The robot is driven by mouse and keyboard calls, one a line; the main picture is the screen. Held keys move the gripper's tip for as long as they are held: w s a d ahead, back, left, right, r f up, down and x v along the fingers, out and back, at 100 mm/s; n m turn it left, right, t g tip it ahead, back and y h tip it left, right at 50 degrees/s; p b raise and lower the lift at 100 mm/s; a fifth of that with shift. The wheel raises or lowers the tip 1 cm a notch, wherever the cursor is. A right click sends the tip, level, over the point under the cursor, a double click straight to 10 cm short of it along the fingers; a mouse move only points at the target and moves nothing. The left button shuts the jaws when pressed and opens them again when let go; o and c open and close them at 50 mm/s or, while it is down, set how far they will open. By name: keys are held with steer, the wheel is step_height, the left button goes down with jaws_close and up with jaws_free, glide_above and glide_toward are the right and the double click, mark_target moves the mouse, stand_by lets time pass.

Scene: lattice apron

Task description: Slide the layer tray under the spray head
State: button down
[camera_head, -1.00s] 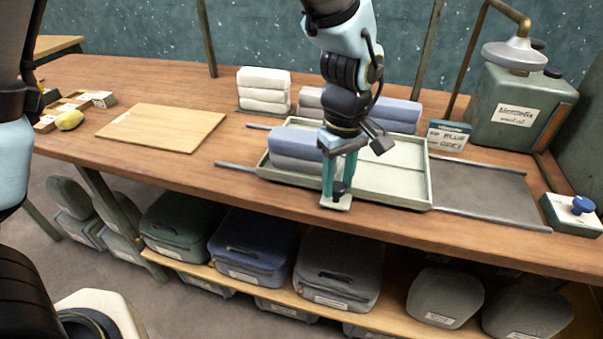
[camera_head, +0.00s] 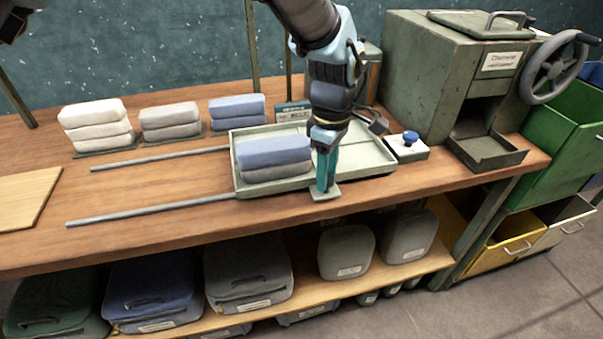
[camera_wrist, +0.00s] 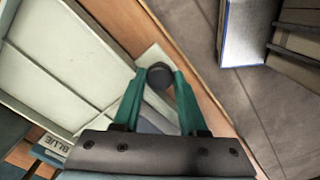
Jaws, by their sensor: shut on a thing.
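The layer tray (camera_head: 368,158) is pale green and shallow, and lies flat on the table at the right end of its rails. A blue block on a grey one (camera_head: 272,160) sits in its left part; its right part looks bare. My gripper (camera_head: 326,186) is shut on the dark knob (camera_wrist: 158,76) of a tab (camera_head: 324,194) at the tray's front edge. The wrist view shows both teal fingers (camera_wrist: 158,84) around the knob, with the tray (camera_wrist: 70,62) beside them. The spray head is hidden, probably behind my arm, so I cannot tell how the tray lies under it.
Two rails (camera_head: 150,209) run left from the tray. Stacks of white (camera_head: 97,124), grey (camera_head: 171,121) and blue (camera_head: 237,110) blocks stand behind. Close to the right are a blue-button box (camera_head: 407,147) and a green press-like machine (camera_head: 430,72) with a handwheel (camera_head: 560,68).

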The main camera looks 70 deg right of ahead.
steer(key=shift+s+d, duration=0.45)
steer(key=shift+s, duration=0.35)
steer(key=shift+c, duration=2.3)
jaws_free()
step_height(320, 180, up, 11)
steer(key=b, duration=0.2)
steer(key=shift+b, duration=0.3)
steer(key=shift+f, duration=0.1)
